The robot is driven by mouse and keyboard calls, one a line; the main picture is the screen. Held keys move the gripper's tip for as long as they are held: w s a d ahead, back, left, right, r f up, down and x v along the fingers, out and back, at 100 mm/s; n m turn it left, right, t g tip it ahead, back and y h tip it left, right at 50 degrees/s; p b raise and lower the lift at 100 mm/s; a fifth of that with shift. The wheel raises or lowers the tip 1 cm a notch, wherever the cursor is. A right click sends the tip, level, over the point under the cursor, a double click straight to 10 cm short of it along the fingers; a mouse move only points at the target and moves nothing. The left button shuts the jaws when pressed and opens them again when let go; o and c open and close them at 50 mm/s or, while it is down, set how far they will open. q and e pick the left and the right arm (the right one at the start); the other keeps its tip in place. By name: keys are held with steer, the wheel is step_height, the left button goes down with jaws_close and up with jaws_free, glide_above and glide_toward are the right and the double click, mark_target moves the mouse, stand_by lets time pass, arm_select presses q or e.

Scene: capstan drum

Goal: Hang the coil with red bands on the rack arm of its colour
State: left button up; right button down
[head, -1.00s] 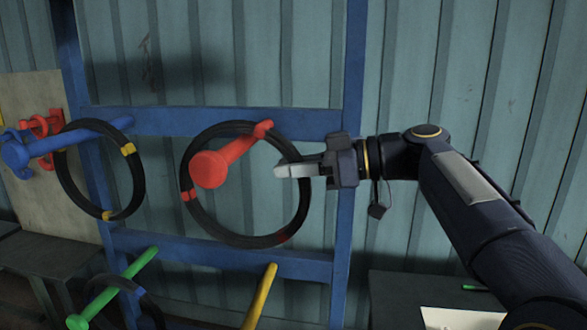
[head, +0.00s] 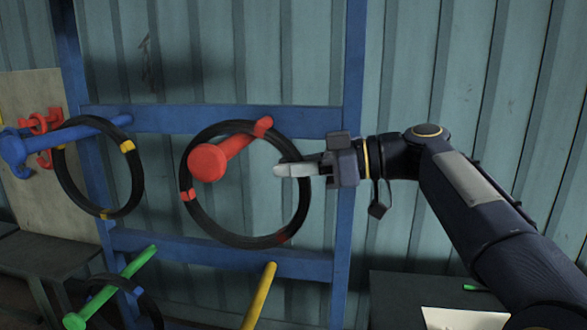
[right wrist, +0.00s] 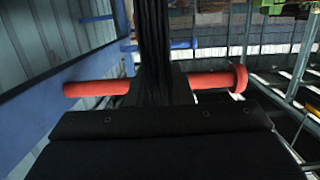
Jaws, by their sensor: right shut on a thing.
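The coil with red bands (head: 197,216) is a black ring that hangs upright in front of the blue rack in the head view. The red rack arm (head: 208,162) has a round end cap and passes through the ring's opening, near its upper left. In the right wrist view the coil (right wrist: 155,45) stands across the red arm (right wrist: 95,88), between its wall end and its cap. Whether the coil touches the arm is unclear. My right gripper (head: 296,170) is shut on the coil's right side. My left gripper is not in view.
A coil with yellow bands (head: 128,147) hangs on the blue arm (head: 85,133) at left. A green arm (head: 110,288) with a dark coil and a yellow arm (head: 260,297) are below. A bench (head: 50,255) stands at lower left.

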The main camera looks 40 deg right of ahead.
steer(key=c, duration=1.2)
jaws_free()
steer(key=shift+f, duration=0.2)
steer(key=b+v, duration=0.1)
steer(key=v, duration=0.7)
steer(key=shift+a+b, duration=0.1)
steer(key=shift+b, duration=0.2)
steer(key=s+a+b, duration=0.7)
steer(key=s+a, duration=0.6)
steer(key=a, duration=0.2)
